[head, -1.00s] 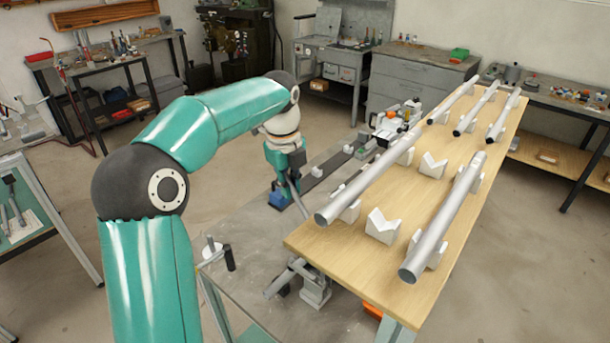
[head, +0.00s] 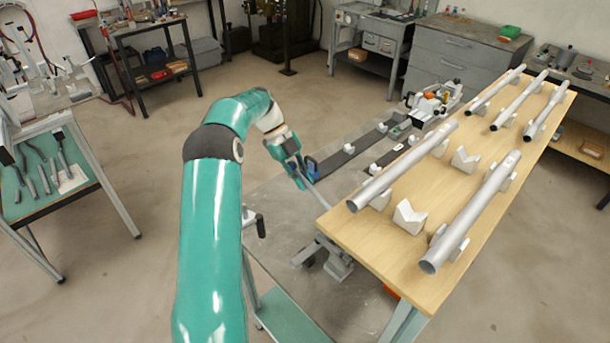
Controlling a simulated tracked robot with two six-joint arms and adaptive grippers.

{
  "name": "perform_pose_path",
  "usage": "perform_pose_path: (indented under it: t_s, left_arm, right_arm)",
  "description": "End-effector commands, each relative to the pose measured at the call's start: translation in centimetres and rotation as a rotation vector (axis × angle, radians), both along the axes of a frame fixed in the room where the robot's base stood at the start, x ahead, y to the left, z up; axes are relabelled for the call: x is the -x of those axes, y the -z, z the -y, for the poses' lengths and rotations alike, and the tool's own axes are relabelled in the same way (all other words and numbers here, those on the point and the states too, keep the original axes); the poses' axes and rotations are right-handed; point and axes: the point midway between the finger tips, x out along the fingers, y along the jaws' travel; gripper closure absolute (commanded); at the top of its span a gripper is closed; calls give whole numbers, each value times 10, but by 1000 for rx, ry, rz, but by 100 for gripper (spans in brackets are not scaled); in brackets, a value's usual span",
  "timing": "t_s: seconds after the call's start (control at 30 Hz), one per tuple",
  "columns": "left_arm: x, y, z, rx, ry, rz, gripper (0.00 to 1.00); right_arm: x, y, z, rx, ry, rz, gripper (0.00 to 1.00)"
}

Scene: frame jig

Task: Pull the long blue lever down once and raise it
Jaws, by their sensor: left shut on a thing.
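My left gripper (head: 289,155) is shut at the upper end of a thin grey bar beside the wooden table. The bar appears to be the lever (head: 315,193). It slants from the gripper down and right toward the table's near left corner. Its gripped end is hidden by the fingers, and I cannot make out a blue grip on it. A small blue part (head: 312,171) shows just right of the gripper; I cannot tell whether it belongs to the lever. My right gripper is not in view.
The wooden table (head: 398,268) bears several grey tubes on white V-blocks, close to the right of the gripper. A grey bench top (head: 290,225) lies below, with a black-handled crank (head: 258,222). A tool table (head: 40,207) stands at left. Open floor lies between.

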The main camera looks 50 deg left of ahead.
Motion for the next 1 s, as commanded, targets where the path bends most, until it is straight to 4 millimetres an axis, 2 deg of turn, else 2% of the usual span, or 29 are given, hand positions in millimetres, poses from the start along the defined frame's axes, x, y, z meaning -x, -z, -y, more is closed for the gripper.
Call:
perform_pose_path:
  t_s: [0.33, 0.37, 0.5, 0.83, 1.0]
  left_arm:
    - [-1, 1, -2, -4, -4, 3, 100]
    - [-1, 1, -2, -4, -3, 2, 85]
    - [-1, 1, -1, -3, -2, 2, 62]
    - [0, 0, -1, 0, 0, 0, 61]
    - [1, -8, -7, -1, -1, 2, 61]
  right_arm:
    - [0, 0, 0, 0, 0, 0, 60]
    - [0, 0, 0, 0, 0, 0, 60]
    - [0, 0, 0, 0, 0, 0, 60]
    - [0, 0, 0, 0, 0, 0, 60]
    - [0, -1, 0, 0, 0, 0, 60]
